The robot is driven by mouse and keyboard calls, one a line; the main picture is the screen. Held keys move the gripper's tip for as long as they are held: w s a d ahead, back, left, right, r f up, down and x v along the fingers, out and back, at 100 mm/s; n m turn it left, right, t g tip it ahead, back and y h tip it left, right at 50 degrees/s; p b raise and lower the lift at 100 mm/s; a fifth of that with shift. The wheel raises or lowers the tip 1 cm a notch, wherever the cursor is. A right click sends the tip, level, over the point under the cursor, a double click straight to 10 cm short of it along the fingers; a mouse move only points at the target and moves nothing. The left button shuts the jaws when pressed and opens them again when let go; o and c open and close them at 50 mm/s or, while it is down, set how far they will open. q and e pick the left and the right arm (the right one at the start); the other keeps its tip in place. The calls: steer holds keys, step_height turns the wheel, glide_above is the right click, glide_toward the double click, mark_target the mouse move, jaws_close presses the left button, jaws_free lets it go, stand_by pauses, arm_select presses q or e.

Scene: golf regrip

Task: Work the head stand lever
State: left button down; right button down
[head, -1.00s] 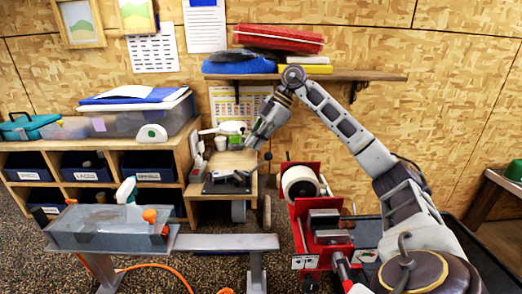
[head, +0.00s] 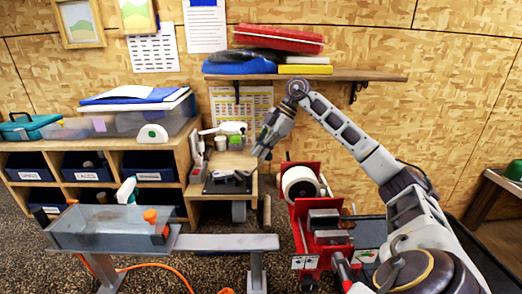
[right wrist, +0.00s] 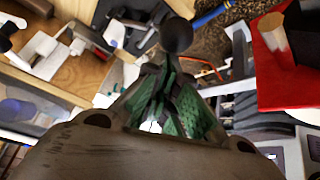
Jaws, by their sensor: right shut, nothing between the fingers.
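A small dark stand (head: 228,183) sits on a low wooden bench in the middle of the head view. A black round knob (right wrist: 175,35) shows large in the right wrist view, just past my fingertips; I take it for the lever's end, but its link to the stand is unclear. My right gripper (head: 262,153) hangs above the bench's right edge, up and to the right of the stand. Its green-padded fingers (right wrist: 165,88) are together with nothing between them. I cannot tell whether they touch the knob. My left gripper is not in view.
A red machine with a white roll (head: 300,184) stands right of the bench. A wall shelf (head: 355,75) with coloured cases is above. A grey trough (head: 95,232) with a bench is in front left. Blue bins (head: 86,166) fill the cabinet at left.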

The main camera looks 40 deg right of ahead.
steer(key=shift+f, duration=0.1)
stand_by(0.6)
steer(key=shift+s+d+f+t+b, duration=0.1)
steer(key=shift+s+d+t+b, duration=0.2)
steer(key=shift+b, duration=0.5)
steer(key=shift+y, duration=0.3)
